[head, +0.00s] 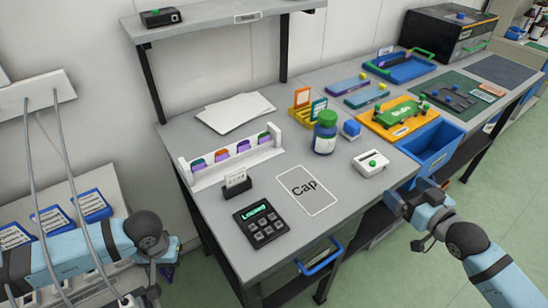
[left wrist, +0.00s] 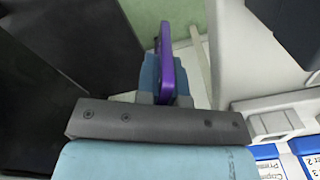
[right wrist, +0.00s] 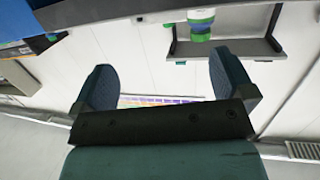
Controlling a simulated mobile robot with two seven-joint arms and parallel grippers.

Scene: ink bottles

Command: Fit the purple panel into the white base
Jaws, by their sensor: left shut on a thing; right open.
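The purple panel (left wrist: 167,65) is upright and edge-on between the fingers of my left gripper (left wrist: 163,75), which is shut on it. In the head view, my left gripper (head: 168,262) is off the table's left front side, and only a small purple bit of the panel (head: 168,273) shows below it. A small white block with a green knob (head: 370,165) sits on the table's right part; I cannot tell whether it is the white base. A long white rack (head: 232,163) holds several coloured pieces. My right gripper (head: 410,195) is open and empty beside the table's right front edge.
Blue boxes (head: 90,205) are on the left shelf.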

